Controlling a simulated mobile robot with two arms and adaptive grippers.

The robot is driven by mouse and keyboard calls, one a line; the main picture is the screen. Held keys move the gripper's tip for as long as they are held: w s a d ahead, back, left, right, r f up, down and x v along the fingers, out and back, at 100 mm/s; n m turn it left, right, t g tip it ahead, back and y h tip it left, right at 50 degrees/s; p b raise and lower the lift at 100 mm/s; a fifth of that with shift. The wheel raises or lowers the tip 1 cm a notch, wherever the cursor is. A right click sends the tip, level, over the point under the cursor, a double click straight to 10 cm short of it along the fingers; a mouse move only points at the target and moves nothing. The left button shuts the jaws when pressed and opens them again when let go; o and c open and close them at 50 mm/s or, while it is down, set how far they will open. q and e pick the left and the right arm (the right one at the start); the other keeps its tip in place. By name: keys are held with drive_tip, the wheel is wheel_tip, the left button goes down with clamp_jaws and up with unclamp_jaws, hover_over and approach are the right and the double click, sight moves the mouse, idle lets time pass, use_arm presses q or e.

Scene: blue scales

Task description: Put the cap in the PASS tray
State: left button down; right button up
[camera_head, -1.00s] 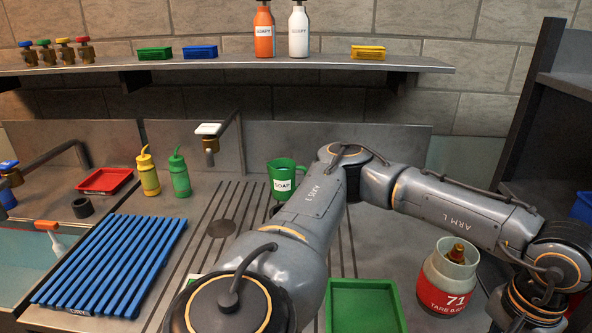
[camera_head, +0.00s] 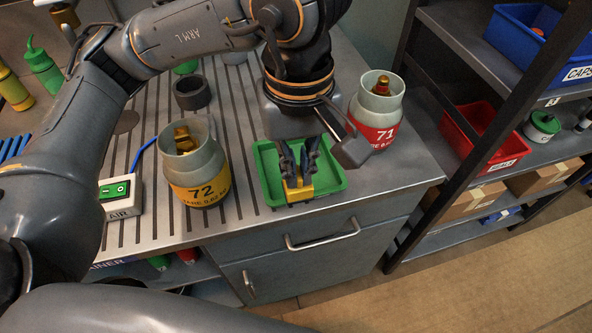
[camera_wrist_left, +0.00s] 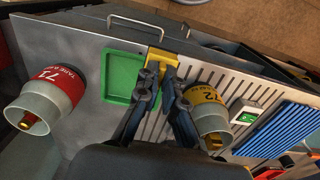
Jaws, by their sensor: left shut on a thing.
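My left gripper (camera_head: 297,172) points down over the green tray (camera_head: 335,184), its fingers shut on a small yellow piece, which I take to be the cap (camera_head: 300,193). In the left wrist view the cap (camera_wrist_left: 163,59) sits between the fingertips, at the tray's right edge. The tray (camera_wrist_left: 117,80) looks empty in that view. I cannot tell whether the cap touches the tray or hangs above it. No PASS lettering is readable on the tray. My right gripper is not in view.
A yellow-banded cylinder marked 72 (camera_head: 202,182) stands left of the tray. A red-banded one marked 71 (camera_head: 381,132) stands behind it to the right. A black ring (camera_head: 192,94) lies on the grooved counter. Shelves at right hold a blue CAPS bin (camera_head: 508,40) and a red bin (camera_head: 502,160).

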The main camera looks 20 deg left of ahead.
use_arm(q)
drive_tip(key=w+a+f+p, duration=0.1)
drive_tip(key=w+f, duration=0.3)
drive_tip(key=w+a+f+p, duration=0.1)
drive_tip(key=w+f, duration=0.3)
drive_tip(key=w+a+f+p, duration=0.2)
drive_tip(key=w+f, duration=0.2)
drive_tip(key=w, duration=0.1)
drive_tip(key=shift+a+f, duration=0.1)
drive_tip(key=shift+f, duration=0.35)
